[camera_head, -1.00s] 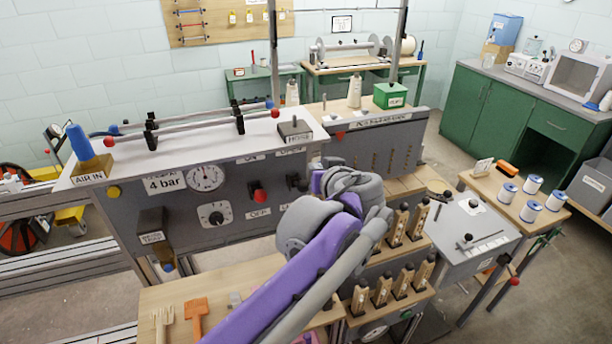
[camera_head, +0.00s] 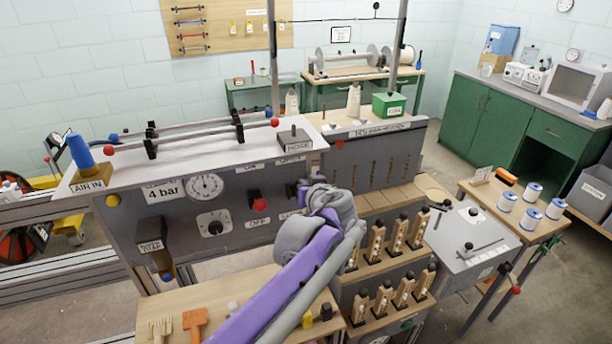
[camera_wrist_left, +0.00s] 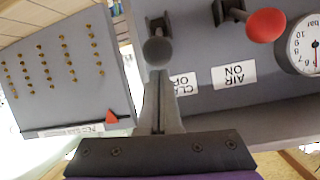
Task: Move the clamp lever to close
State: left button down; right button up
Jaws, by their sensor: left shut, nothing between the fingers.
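The clamp lever, a dark handle with a grey ball knob (camera_wrist_left: 158,49), sits in a black bracket on the grey panel in the left wrist view. In the head view my left gripper (camera_head: 306,187) reaches the panel's right part, and my arm hides much of the lever. My right gripper is not in view.
The grey control panel (camera_head: 135,225) carries a gauge (camera_head: 206,186). Wooden clips (camera_head: 376,242) stand below.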

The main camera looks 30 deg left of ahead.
pick_arm(q)
jog(key=shift+f, duration=0.15)
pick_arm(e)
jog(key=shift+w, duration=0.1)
pick_arm(q)
jog(key=shift+d, duration=0.1)
jog(key=shift+s+d+f+t+y, duration=0.15)
jog(key=shift+f+t+y, duration=0.15)
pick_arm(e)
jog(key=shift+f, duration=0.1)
